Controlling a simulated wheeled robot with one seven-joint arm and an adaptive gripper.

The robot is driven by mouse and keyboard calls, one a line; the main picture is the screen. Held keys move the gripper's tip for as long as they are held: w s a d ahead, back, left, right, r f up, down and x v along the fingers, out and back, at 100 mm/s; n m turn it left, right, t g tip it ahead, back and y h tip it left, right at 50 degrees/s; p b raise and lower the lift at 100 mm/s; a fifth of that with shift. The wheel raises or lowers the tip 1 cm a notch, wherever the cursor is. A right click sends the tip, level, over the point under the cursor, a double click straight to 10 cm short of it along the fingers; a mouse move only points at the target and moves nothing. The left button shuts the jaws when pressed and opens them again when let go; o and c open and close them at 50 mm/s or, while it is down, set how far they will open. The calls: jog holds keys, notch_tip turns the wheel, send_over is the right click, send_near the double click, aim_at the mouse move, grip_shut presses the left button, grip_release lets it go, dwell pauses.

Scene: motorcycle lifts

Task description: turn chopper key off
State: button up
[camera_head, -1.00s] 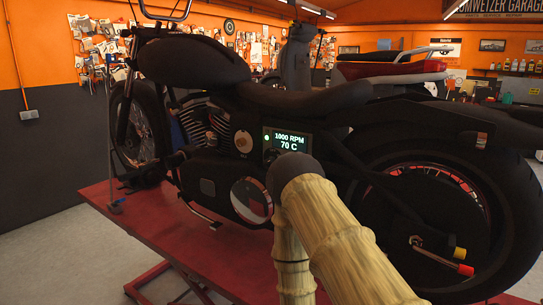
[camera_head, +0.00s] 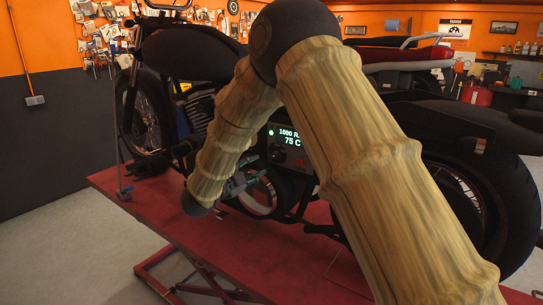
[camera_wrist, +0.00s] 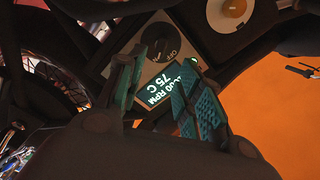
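The chopper (camera_head: 190,58) stands on a red lift. Its panel display (camera_head: 290,137) reads 1000 RPM and 75 C beside a green light. In the wrist view, a black round key knob (camera_wrist: 158,42) sits on a grey plate with the word OFF beside it, next to the display (camera_wrist: 172,82). Its exact setting is hard to tell. My gripper (camera_wrist: 160,70) has its teal-padded fingers apart, with the knob just beyond the fingertips and nothing visibly held.
A round white and orange part (camera_wrist: 228,12) sits near the knob. The red lift platform (camera_head: 150,205) lies below the bike. My arm covers much of the chopper's middle. Grey floor (camera_head: 60,240) at left is clear.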

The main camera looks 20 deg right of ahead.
aim_at(272, 157)
jog(key=p+x, duration=0.5)
jog(key=x, duration=0.5)
jog(key=shift+w+d, duration=0.3)
grip_shut()
